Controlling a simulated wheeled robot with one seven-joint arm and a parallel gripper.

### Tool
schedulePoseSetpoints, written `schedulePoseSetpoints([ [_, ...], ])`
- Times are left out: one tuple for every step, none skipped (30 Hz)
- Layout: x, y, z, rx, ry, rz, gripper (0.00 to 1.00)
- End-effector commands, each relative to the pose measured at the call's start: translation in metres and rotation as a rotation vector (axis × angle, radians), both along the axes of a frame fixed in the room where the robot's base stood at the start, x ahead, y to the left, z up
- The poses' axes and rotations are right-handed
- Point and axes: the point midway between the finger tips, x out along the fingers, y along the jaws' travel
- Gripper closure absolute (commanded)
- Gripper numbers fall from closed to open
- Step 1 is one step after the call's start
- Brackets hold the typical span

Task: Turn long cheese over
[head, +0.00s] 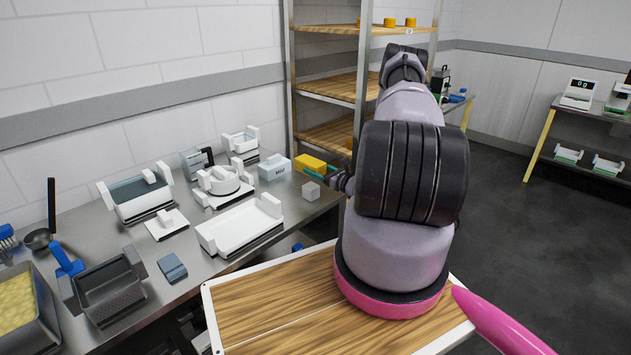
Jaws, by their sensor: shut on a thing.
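The long cheese is a yellow block (310,163) near the far right end of the steel table, just left of the shelf rack. My gripper (317,174), with thin teal fingers, reaches in from the right and is shut on the block's near side. The exact contact is small and hard to see. I cannot tell whether the block is lifted or rests on the table.
A long white tray (240,227) and several white moulds occupy the steel table (205,262). A wooden-shelved rack (330,86) stands behind.

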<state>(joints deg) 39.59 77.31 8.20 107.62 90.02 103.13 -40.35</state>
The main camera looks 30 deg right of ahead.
Motion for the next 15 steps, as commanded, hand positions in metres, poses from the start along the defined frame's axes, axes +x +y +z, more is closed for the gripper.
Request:
schedulePoseSetpoints([
  [0.001, 0.001, 0.011, -0.004, -0.003, 0.002, 0.94],
  [0.001, 0.000, 0.016, -0.003, -0.004, -0.002, 0.94],
  [0.001, 0.000, 0.021, -0.002, -0.004, -0.005, 0.94],
  [0.001, -0.001, 0.024, 0.003, -0.004, -0.007, 0.94],
  [0.001, -0.001, 0.026, 0.010, -0.003, -0.009, 0.94],
  [0.001, -0.002, 0.027, 0.023, 0.002, -0.010, 0.94],
  [0.001, -0.002, 0.028, 0.038, 0.008, -0.011, 0.94],
  [0.001, -0.002, 0.028, 0.057, 0.015, -0.011, 0.94],
  [0.001, -0.002, 0.028, 0.090, 0.027, -0.013, 0.94],
  [0.001, -0.002, 0.028, 0.119, 0.038, -0.013, 0.94],
  [0.001, -0.002, 0.028, 0.153, 0.050, -0.012, 0.94],
  [0.001, -0.002, 0.028, 0.204, 0.068, -0.012, 0.94],
  [0.001, -0.002, 0.028, 0.245, 0.084, -0.013, 0.94],
  [0.001, -0.002, 0.028, 0.288, 0.100, -0.012, 0.94],
  [0.001, -0.002, 0.028, 0.348, 0.122, -0.012, 0.94],
])
